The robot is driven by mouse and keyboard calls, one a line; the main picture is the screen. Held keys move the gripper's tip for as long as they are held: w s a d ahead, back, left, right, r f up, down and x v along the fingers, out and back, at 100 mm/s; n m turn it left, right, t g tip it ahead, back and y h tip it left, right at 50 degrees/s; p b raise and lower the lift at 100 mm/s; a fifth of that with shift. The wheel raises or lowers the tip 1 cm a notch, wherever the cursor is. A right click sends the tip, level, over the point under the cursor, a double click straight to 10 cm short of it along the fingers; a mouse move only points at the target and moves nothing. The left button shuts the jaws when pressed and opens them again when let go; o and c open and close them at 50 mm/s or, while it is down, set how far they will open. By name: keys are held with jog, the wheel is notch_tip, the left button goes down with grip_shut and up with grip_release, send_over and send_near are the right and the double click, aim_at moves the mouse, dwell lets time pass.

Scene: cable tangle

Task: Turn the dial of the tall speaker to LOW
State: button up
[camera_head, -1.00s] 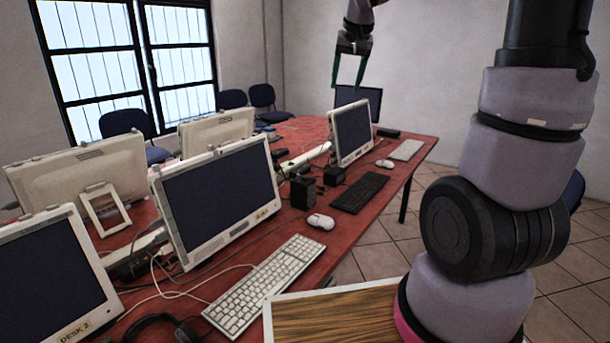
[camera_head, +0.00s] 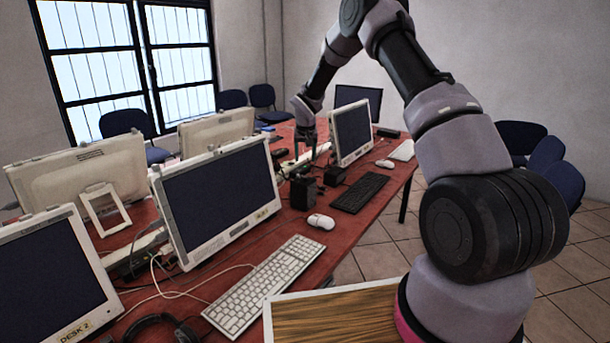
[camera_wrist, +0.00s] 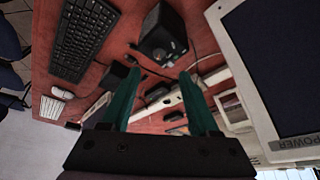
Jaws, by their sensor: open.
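The tall speaker (camera_head: 303,193) is a black upright box on the red table, beside the white monitor. It also shows in the wrist view (camera_wrist: 165,32) near the top centre. Its dial and markings are too small to read. A shorter black speaker (camera_head: 334,176) stands just behind it to the right; it appears in the wrist view (camera_wrist: 112,75) left of my fingers. My gripper (camera_head: 305,152) is above the table behind the tall speaker, pointing down. In the wrist view my green fingers (camera_wrist: 158,75) are apart with nothing held between them.
White monitors (camera_head: 220,195) and (camera_head: 352,132) stand on both sides of the speakers. A black keyboard (camera_head: 360,192), a white mouse (camera_head: 320,222) and a white keyboard (camera_head: 263,285) lie in front. Cables and a white power strip (camera_head: 303,160) run behind the speakers.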

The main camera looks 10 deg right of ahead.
aim_at(305, 177)
jog(key=x, duration=1)
grip_shut()
